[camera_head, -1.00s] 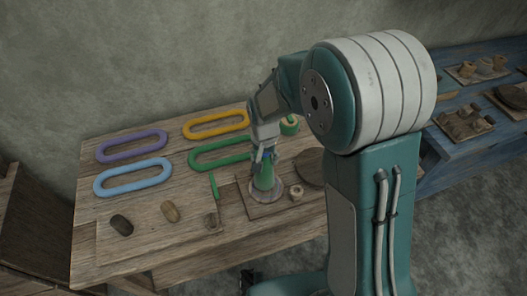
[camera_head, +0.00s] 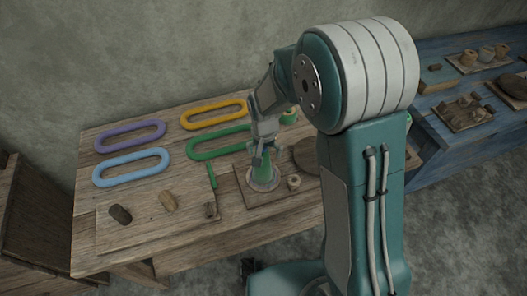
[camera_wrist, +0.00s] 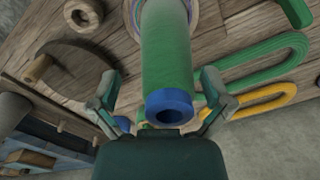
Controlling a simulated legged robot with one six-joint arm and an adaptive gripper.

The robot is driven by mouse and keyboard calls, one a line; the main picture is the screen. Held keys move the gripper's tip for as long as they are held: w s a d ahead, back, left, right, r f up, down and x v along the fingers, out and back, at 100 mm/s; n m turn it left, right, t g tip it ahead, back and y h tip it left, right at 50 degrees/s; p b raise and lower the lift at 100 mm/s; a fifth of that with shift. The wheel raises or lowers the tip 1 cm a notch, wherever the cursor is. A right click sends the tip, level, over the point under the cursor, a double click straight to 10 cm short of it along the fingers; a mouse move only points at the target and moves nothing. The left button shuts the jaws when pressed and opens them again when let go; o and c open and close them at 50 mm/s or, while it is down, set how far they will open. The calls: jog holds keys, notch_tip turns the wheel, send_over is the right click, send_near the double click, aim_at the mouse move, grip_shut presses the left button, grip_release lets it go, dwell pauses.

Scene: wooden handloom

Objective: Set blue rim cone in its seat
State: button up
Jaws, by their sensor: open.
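The blue rim cone, a green cone (camera_wrist: 166,50) with a blue rim (camera_wrist: 170,106), shows large in the wrist view. In the head view the green cone (camera_head: 263,173) stands upright on a round, pale disc (camera_head: 277,184) on a square wooden board (camera_head: 246,197). My gripper (camera_wrist: 160,88) is open, with one finger on each side of the cone's blue-rimmed end and visible gaps. In the head view my gripper (camera_head: 260,153) is at the cone's top. The contact under the cone is hidden.
Purple (camera_head: 130,136), blue (camera_head: 131,168), yellow (camera_head: 214,114) and green (camera_head: 220,142) oval rings lie on the table (camera_head: 165,245). A small wooden spool (camera_head: 294,183) and a dark round disc (camera_head: 306,155) are close right of the cone. A thin green piece (camera_head: 212,176) is at left.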

jog(key=shift+a, duration=0.1)
jog(key=shift+r, duration=0.3)
notch_tip(320, 180, up, 11)
jog(key=shift+r, duration=0.15)
dwell(0.4)
jog(key=s+d+r+n+t, duration=0.1)
jog(key=s+d+r+t, duration=0.1)
jog(key=s+d+r, duration=0.4)
jog(key=s+d+r+n+t, duration=0.1)
jog(key=s+d+r+t, duration=0.2)
jog(key=s, duration=1)
jog(key=d+r, duration=0.3)
jog(key=r, duration=0.1)
jog(key=shift+d+t, duration=0.25)
jog(key=shift+t, duration=0.05)
